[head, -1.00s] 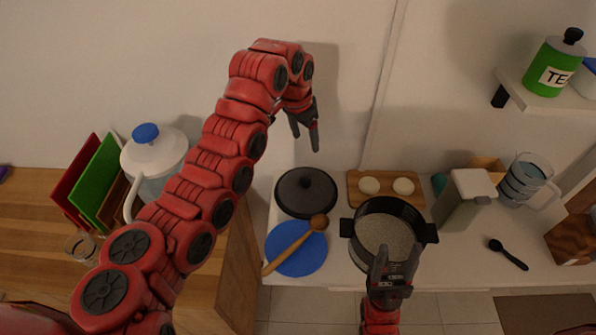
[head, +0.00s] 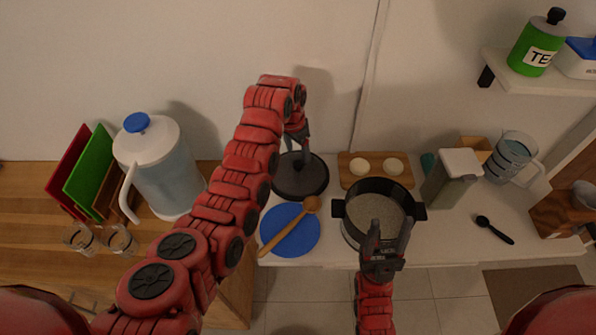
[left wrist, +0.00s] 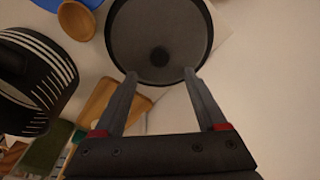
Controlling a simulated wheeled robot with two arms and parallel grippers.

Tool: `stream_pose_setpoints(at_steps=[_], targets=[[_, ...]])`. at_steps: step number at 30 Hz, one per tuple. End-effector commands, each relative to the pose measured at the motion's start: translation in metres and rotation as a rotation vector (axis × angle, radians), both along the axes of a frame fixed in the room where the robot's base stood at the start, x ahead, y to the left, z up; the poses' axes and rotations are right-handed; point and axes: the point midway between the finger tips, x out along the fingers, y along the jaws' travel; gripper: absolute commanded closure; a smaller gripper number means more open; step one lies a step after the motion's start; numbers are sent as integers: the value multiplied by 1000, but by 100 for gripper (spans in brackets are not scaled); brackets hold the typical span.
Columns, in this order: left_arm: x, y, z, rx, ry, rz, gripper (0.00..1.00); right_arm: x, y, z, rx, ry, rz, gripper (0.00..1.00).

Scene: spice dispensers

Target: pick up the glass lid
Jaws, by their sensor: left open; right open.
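The glass lid (head: 301,182), dark and round with a dark rim, lies on the white counter behind the blue disc. In the left wrist view the lid (left wrist: 160,25) fills the top middle, with its dark round knob (left wrist: 160,57) facing me. My left gripper (head: 297,150) is above the lid and open. In the left wrist view the left gripper's fingertips (left wrist: 160,74) straddle the space just below the knob, with nothing between them. My right gripper (head: 386,240) is open at the front rim of the black pot, empty as far as I can see.
The black pot (head: 350,222) with grainy contents stands right of the lid. A wooden spoon (head: 285,228) lies across the blue disc (head: 300,240). A wooden board (head: 345,170) with two pale round pieces, a grey-green container (head: 449,180) and a measuring jug (head: 512,155) stand further right.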

Motion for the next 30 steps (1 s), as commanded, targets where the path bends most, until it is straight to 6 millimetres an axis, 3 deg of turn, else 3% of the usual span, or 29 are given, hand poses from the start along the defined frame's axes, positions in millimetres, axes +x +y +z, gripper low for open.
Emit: stream_pose_setpoints(at_steps=[5, 12, 22, 30], targets=[[-3, 3, -18, 2, 5, 1, 26, 0, 0, 30, 0, 0, 0, 45], [0, 0, -45, 0, 1, -1, 26, 0, 0, 32, 0, 0, 0, 45], [0, 0, -50, -1, -1, 1, 26, 0, 0, 33, 0, 0, 0, 45], [0, 0, -50, -1, -1, 1, 73, 0, 0, 33, 0, 0, 0, 45]])
